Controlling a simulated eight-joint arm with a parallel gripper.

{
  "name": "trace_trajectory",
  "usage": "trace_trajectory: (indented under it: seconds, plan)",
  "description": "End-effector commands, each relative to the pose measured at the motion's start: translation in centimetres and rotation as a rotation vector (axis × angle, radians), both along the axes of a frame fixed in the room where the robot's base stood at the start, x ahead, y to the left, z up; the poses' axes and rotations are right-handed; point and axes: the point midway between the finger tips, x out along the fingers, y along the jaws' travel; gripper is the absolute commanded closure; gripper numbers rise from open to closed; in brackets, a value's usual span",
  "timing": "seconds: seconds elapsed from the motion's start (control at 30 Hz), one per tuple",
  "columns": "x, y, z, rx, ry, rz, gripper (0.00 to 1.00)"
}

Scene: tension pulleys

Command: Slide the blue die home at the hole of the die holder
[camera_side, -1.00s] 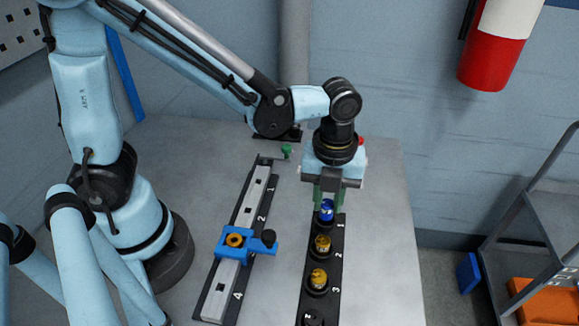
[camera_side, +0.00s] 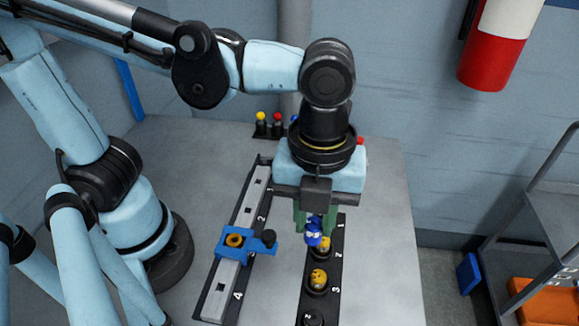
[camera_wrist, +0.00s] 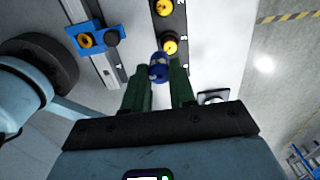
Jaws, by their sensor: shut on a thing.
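My gripper (camera_side: 314,222) points down with its green fingers shut on the blue die (camera_side: 313,237), held above the black numbered rack. In the wrist view, the die (camera_wrist: 159,70) sits between the two fingertips (camera_wrist: 159,80). What appears to be the die holder is the blue block (camera_side: 225,250) on the rail, left of my gripper. It has an orange-rimmed round hole (camera_side: 235,240) on top and a black knob (camera_side: 268,238) at its right. It also shows at the upper left of the wrist view (camera_wrist: 90,39). The die is apart from it.
The black rack (camera_side: 335,262) holds two yellow pieces (camera_side: 319,279) and a dark one lower down. The numbered rail (camera_side: 255,187) runs beside it. Several small coloured knobs (camera_side: 277,124) stand at the back. Grey table (camera_side: 385,250) is clear at the right.

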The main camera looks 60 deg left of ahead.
Motion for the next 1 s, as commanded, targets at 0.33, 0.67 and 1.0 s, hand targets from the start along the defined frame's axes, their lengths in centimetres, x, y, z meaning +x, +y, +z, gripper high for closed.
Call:
trace_trajectory:
  seconds: [0.33,0.67,1.0]
  plan:
    - [0.0,0.0,0.0,0.0,0.0,0.0,1.0]
    - [4.8,2.1,0.4,0.0,0.0,0.089,1.0]
    - [15.1,11.1,0.3,0.0,0.0,0.288,1.0]
